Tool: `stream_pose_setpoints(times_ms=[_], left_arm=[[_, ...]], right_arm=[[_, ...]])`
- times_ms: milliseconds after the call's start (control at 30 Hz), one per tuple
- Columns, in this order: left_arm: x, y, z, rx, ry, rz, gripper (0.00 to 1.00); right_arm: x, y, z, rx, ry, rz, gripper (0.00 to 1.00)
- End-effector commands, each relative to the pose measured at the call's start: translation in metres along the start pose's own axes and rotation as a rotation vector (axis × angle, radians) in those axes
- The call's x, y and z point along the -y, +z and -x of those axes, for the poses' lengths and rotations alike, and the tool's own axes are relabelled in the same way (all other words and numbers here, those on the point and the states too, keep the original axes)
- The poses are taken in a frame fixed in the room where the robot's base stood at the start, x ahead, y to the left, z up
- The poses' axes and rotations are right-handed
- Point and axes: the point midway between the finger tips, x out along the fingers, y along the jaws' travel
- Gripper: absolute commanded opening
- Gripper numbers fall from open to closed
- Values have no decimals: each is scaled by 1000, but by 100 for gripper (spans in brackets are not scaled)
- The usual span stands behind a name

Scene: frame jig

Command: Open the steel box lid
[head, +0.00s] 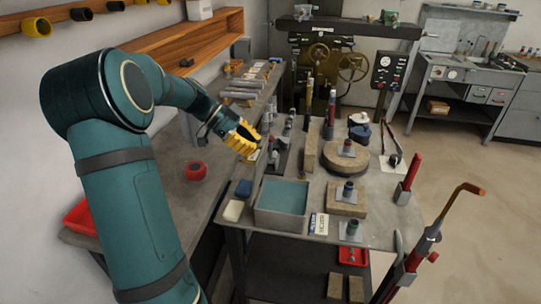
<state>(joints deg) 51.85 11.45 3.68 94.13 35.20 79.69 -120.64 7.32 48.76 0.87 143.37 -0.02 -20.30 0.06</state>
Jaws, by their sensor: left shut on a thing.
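The steel box (281,219) is a grey open-topped box at the left front of the grey table, with a teal surface showing inside. Its lid (259,172) appears as a thin grey panel standing up at the box's left rear, seen nearly edge-on. My left gripper (247,147), with yellow fingers, is above and behind the box at the lid's upper end. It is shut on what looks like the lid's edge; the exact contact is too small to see. My right gripper is not in view.
Stone blocks (346,202), a round slab (342,157) and several small fittings crowd the table (385,225) behind and right of the box. A blue block (243,188) and a cream block (233,210) lie left of it. A red torch with a copper tip (470,189) rises at right.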

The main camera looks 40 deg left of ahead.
Motion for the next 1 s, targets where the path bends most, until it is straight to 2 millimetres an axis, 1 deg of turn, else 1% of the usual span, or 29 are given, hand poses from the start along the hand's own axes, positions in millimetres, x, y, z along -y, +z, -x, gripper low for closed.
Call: stream_pose_setpoints(times_ms=[33, 300, 1000], left_arm=[[0, 8, 2, 3, 4, 7, 0], [2, 20, 14, 3, 7, 7, 0], [3, 21, 16, 2, 8, 5, 0]], right_arm=[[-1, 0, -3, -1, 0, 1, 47], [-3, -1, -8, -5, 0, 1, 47], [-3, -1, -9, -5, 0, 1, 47]])
